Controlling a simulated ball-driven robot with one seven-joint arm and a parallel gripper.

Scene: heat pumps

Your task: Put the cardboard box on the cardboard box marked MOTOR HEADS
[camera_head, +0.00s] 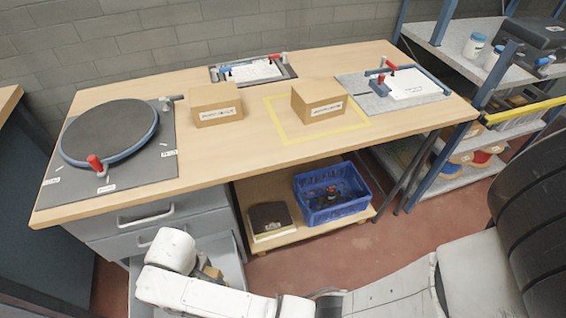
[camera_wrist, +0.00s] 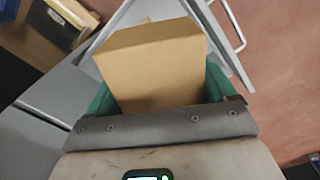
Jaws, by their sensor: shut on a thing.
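A plain cardboard box (camera_wrist: 155,70) is held between the green fingers of my gripper (camera_wrist: 158,92) in the wrist view. In the head view only a small brown part of this box (camera_head: 212,271) shows beside my white arm, over the open drawer (camera_head: 232,262) below the table; my gripper is mostly hidden there. Two labelled cardboard boxes stand on the wooden table: a left box (camera_head: 213,97) and a right box (camera_head: 312,95), inside a yellow taped outline. Their label text is too small to read surely, so I cannot tell which says MOTOR HEADS.
The table (camera_head: 240,160) also carries a round dark turntable (camera_head: 110,130) at left and clamp fixtures at the back and right (camera_head: 405,88). A blue crate (camera_head: 330,195) and a dark-topped box (camera_head: 270,220) sit on the low shelf. The table's middle front is clear.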

